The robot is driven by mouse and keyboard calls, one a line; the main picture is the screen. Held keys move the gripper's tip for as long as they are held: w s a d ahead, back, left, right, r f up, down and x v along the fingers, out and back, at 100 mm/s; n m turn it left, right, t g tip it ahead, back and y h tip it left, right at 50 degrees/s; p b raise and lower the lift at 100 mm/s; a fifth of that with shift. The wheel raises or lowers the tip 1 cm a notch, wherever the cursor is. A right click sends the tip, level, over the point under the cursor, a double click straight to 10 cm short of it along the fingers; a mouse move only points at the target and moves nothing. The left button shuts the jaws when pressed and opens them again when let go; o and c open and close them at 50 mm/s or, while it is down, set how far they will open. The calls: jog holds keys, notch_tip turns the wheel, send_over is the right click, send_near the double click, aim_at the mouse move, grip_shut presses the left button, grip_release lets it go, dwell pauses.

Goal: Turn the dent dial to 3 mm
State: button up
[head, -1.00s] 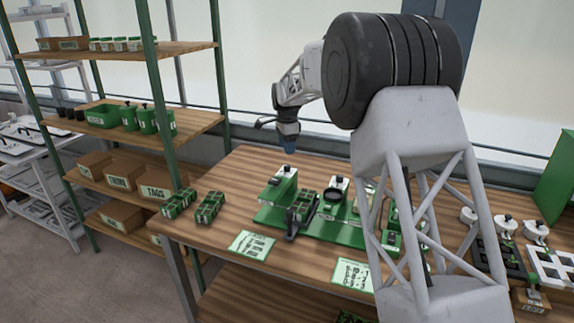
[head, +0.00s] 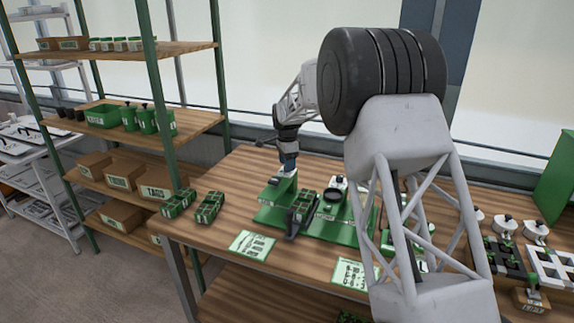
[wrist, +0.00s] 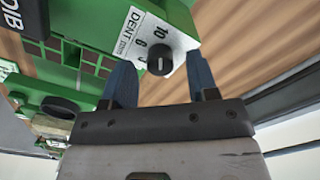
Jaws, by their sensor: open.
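The dent dial is a small black knob (wrist: 160,66) on a white scale plate marked DENT (wrist: 132,42), on a green seeder housing, in the wrist view. The plate shows a 10 and other numbers; part of the scale is hard to read, and I cannot tell the setting. My gripper (wrist: 160,64) is open, its two blue fingers on either side of the knob in the picture. I cannot tell whether they touch it. In the head view my gripper (head: 288,160) points down at the green dibber block (head: 279,188), where the dial is too small to see.
The seeder's green base (head: 340,229) stands on the wooden workbench (head: 222,190). A second black knob (wrist: 60,106) lies left of my fingers. Green seed trays (head: 208,207) and a printed card (head: 252,244) lie nearby. Shelving stands at left.

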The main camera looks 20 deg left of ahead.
jog(key=shift+f, duration=0.4)
jog(key=c, duration=0.9)
jog(key=shift+c, duration=0.2)
